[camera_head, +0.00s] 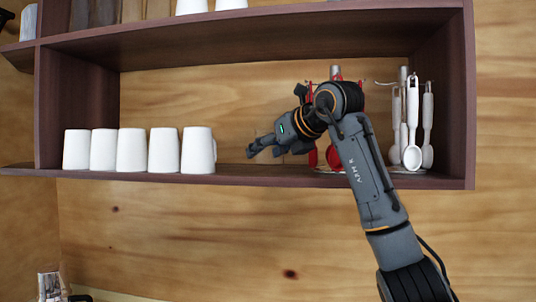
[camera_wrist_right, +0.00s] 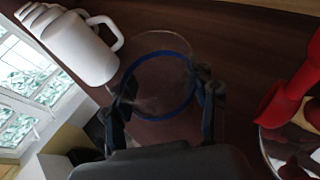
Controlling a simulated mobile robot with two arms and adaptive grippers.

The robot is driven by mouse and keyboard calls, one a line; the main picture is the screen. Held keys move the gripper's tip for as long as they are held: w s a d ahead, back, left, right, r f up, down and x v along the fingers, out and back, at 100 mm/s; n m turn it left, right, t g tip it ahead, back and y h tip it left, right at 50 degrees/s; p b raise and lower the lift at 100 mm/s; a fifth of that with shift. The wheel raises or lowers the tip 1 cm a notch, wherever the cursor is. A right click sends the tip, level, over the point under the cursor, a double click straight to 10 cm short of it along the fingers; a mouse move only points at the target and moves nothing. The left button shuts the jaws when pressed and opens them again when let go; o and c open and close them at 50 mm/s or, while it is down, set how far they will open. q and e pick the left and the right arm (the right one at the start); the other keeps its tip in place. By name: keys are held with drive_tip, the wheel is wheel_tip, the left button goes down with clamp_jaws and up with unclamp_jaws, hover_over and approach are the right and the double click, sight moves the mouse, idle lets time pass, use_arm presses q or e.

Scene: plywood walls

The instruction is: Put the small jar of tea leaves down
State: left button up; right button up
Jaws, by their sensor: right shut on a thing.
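The small jar of tea leaves (camera_wrist_right: 163,57) looks like a clear glass jar with a blue ring, between the fingers of my right gripper in the right wrist view. My right gripper (camera_wrist_right: 165,100) is shut on it. In the head view my right gripper (camera_head: 262,149) reaches from the right into the shelf compartment, low over the shelf board, between the white mugs and the red utensils. The jar is too faint there to make out clearly. I cannot tell whether it touches the board or what is inside it. My left gripper is not in view.
A row of several white mugs (camera_head: 132,150) stands left on the dark wooden shelf (camera_head: 250,181). Red utensils (camera_head: 333,157) and white utensils (camera_head: 412,130) hang on racks to the right. The wrist view shows a mug (camera_wrist_right: 80,50) close to the jar.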

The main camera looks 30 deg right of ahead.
drive_tip(key=shift+w+d+f+p, duration=0.1)
drive_tip(key=shift+f+p, duration=0.2)
drive_tip(key=shift+f, duration=0.65)
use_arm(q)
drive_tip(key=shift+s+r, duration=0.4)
use_arm(e)
drive_tip(key=shift+f, duration=0.1)
drive_tip(key=o, duration=1.3)
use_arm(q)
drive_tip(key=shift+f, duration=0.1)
